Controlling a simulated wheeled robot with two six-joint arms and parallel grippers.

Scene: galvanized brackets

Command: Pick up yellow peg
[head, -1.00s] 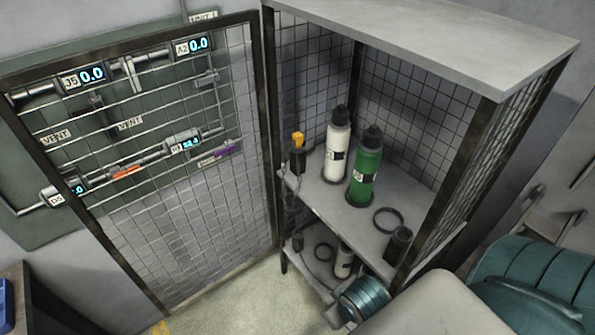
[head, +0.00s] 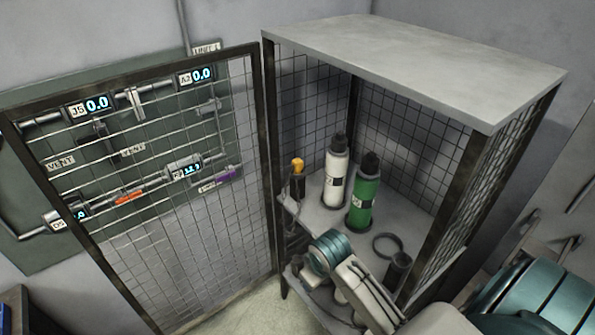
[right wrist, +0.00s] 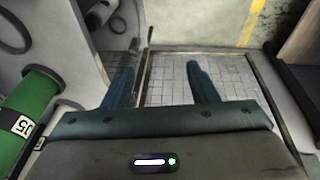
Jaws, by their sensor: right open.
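The yellow peg (head: 297,165) sticks up from a dark holder (head: 298,184) at the left edge of the cabinet's upper shelf, in the head view. I do not see the peg in the right wrist view. My right arm reaches in from the lower right in front of the cabinet, its teal wrist (head: 331,253) to the right of and below the peg. My right gripper's fingers (right wrist: 161,82) show in the right wrist view, apart and with nothing between them. The fingers cannot be made out in the head view. My left gripper is in neither view.
A white bottle (head: 336,178) and a green bottle (head: 362,198) stand right of the peg; the green one (right wrist: 32,108) is left of my right gripper. A ring (head: 388,246) and dark cup (head: 398,267) are on the shelf. The mesh door (head: 190,270) stands open at left.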

